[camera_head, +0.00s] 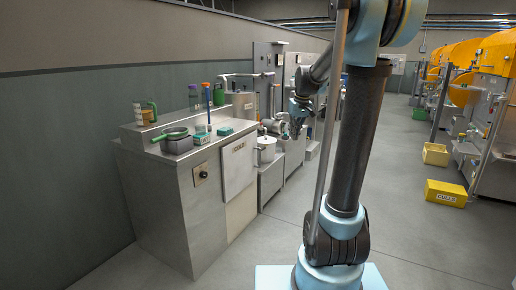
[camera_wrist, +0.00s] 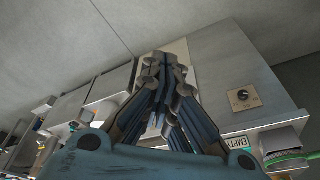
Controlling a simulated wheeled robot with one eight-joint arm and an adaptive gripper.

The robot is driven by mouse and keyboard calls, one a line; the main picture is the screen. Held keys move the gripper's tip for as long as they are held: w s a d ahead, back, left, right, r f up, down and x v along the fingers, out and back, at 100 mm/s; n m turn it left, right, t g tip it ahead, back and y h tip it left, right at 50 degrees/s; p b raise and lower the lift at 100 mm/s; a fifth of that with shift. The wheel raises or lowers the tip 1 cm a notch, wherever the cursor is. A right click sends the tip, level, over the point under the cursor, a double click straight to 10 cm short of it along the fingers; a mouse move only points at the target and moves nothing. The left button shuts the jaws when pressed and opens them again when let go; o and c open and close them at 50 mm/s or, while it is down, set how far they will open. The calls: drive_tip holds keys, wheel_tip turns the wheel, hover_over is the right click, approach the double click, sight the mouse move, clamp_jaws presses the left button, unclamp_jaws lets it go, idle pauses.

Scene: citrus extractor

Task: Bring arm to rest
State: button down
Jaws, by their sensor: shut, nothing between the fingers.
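My arm rises in the middle of the head view, and its column hides part of the aisle behind it. My gripper (camera_head: 298,116) hangs beyond the column, partly overlapping the machines along the wall. In the wrist view the dark fingers of my gripper (camera_wrist: 164,62) are together at the tips, with nothing between them. The gripper looks clear of the counter, though its exact distance cannot be told.
A steel cabinet (camera_head: 190,225) stands at the left. On it are a green-handled pan (camera_head: 177,140), a green-handled jug (camera_head: 145,113) and bottles. A white pot (camera_head: 266,148) stands beyond. Yellow bins (camera_head: 446,192) and orange machines line the right; the floor between is open.

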drive_tip(key=s+d+f+m, duration=0.1)
drive_tip(key=s+f, duration=0.4)
drive_tip(key=s, duration=0.6)
drive_tip(key=s+d+f+m, duration=0.1)
drive_tip(key=s+f, duration=0.4)
drive_tip(key=s, duration=0.7)
drive_tip(key=s+d+f+m+h, duration=0.1)
drive_tip(key=s+f, duration=0.5)
drive_tip(key=s, duration=0.5)
drive_tip(key=shift+s+d+m+g, duration=0.15)
drive_tip(key=shift+s+m+g, duration=0.05)
drive_tip(key=shift+m+g, duration=0.1)
drive_tip(key=shift+w+f, duration=0.2)
drive_tip(key=shift+w, duration=0.3)
drive_tip(key=c, duration=2.4)
unclamp_jaws()
